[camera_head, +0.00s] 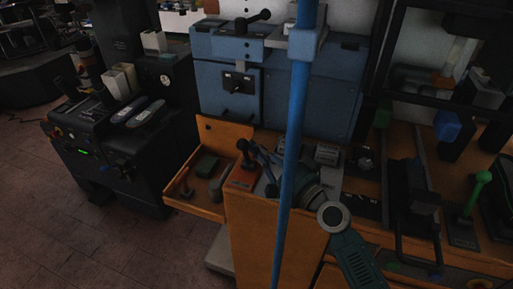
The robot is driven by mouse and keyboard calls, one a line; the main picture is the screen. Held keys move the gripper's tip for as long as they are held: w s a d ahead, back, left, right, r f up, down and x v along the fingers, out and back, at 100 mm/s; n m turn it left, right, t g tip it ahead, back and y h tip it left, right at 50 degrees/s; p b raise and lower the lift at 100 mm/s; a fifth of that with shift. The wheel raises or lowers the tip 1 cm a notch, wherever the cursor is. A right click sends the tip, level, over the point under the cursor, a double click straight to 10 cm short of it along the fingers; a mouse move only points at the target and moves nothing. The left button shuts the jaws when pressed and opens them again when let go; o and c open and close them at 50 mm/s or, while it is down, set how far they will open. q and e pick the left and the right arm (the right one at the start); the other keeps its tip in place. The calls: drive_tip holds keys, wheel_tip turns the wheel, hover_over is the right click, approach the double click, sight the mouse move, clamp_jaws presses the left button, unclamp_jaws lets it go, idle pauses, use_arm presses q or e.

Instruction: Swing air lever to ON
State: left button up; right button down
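A small lever with a dark knob (242,146) stands on a red base (243,176) at the left end of the orange bench. No ON marking is legible, and I cannot tell for sure that this is the air lever. My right gripper (262,168) reaches in from the lower right, just right of this lever. Its fingers look spread and empty; contact with the lever is not clear. A blue pole (296,110) crosses in front of my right arm and hides part of it. My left gripper is not in view.
A blue machine (331,100) with a black top lever (252,19) stands behind the bench. An open orange tray (200,209) holds small items at left. A green-handled lever (476,190) stands at right. A dark machine (130,150) stands farther left, with clear floor before it.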

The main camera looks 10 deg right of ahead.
wheel_tip(320, 180, up, 10)
idle(0.5)
